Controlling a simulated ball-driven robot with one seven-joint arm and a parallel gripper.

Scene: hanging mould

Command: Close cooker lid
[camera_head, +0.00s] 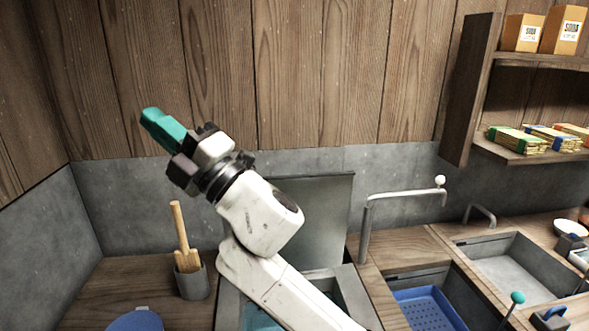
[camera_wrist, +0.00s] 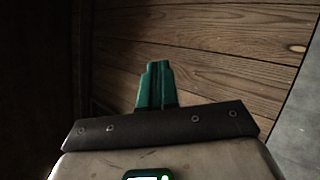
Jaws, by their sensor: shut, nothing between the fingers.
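The cooker lid (camera_head: 325,215) is a flat grey metal panel standing upright at the back of the cooker, against the wall. The cooker (camera_head: 352,295) is a grey metal basin set into the counter, with blue showing inside at its left. My arm hides much of the cooker and the left part of the lid. My gripper (camera_head: 158,126) has teal fingers, is shut and empty, and is raised in front of the wooden wall, above and left of the lid. In the wrist view the shut fingers (camera_wrist: 155,85) point at wooden planks.
A grey pot (camera_head: 193,283) with a wooden utensil stands left of the cooker. A white pipe (camera_head: 400,195) with a ball end rises to its right. A blue perforated basket (camera_head: 428,310) and a sink (camera_head: 510,268) lie further right. Shelves (camera_head: 530,150) hang at upper right.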

